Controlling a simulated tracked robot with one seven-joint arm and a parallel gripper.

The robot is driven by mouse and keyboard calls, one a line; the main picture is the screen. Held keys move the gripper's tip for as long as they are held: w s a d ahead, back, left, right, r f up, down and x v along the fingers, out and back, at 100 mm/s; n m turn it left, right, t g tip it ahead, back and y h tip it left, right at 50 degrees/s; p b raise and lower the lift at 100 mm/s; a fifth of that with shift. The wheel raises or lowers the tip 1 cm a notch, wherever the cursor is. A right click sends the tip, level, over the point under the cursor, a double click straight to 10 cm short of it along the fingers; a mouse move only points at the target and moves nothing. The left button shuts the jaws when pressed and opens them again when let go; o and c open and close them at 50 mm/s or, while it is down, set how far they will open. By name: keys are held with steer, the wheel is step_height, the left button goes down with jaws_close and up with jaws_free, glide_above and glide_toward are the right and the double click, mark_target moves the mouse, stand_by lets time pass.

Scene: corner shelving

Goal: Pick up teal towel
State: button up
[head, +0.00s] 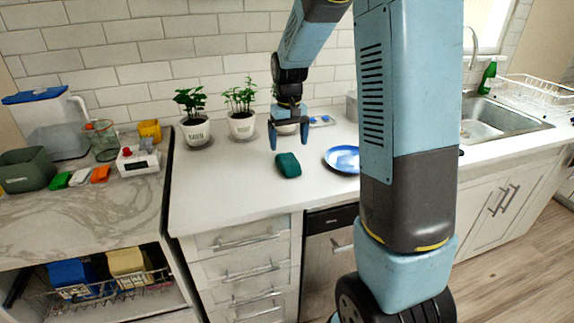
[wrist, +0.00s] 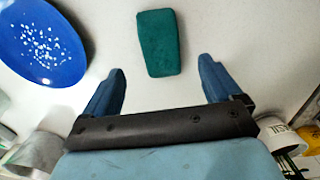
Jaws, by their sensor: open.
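The teal towel (head: 288,165) is a small folded block lying on the white countertop in the head view. In the wrist view the towel (wrist: 160,43) lies ahead of the fingertips, roughly between their lines. My gripper (head: 289,142) is open and empty, pointing down above the counter just behind the towel. In the wrist view both blue fingers of my gripper (wrist: 162,78) are spread wide, with bare counter between them. The fingers appear apart from the towel.
A blue speckled plate (head: 342,158) lies right of the towel, partly hidden by my arm. It also shows in the wrist view (wrist: 40,45). Two potted plants (head: 195,130) (head: 242,124) stand behind, left of my gripper. The counter in front of the towel is clear.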

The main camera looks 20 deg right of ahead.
mark_target(288, 158)
steer(key=shift+a+f, duration=0.1)
steer(key=shift+f, duration=3.7)
steer(key=c, duration=1.1)
